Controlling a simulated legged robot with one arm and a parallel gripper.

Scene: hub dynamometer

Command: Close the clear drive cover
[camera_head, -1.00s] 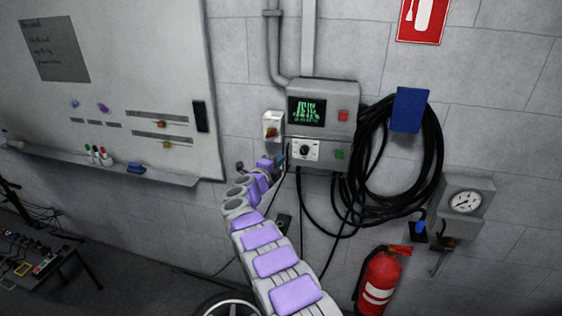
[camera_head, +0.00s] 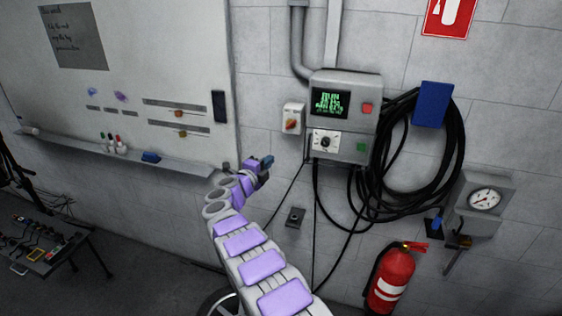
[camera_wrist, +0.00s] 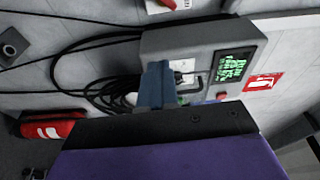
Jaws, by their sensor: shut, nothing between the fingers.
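I cannot make out a clear drive cover in either view. A grey control box (camera_head: 345,82) hangs on the wall with a lit green-text screen (camera_head: 330,103), a red button, a green button and a black knob on a white plate. The box also shows in the wrist view (camera_wrist: 205,40). My gripper (camera_head: 267,161) is shut and empty, left of and below the box's lower left corner, apart from it in the picture. Its blue-grey fingers (camera_wrist: 157,82) overlap the lower part of the box in the wrist view. A dark spoked wheel (camera_head: 222,304) shows partly behind my arm at the bottom.
Coiled black hose (camera_head: 455,160), a gauge (camera_head: 485,199) and a fire extinguisher (camera_head: 391,278) are to the right. A whiteboard (camera_head: 150,55) with a tray is left; a low equipment table (camera_head: 45,243) stands lower left.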

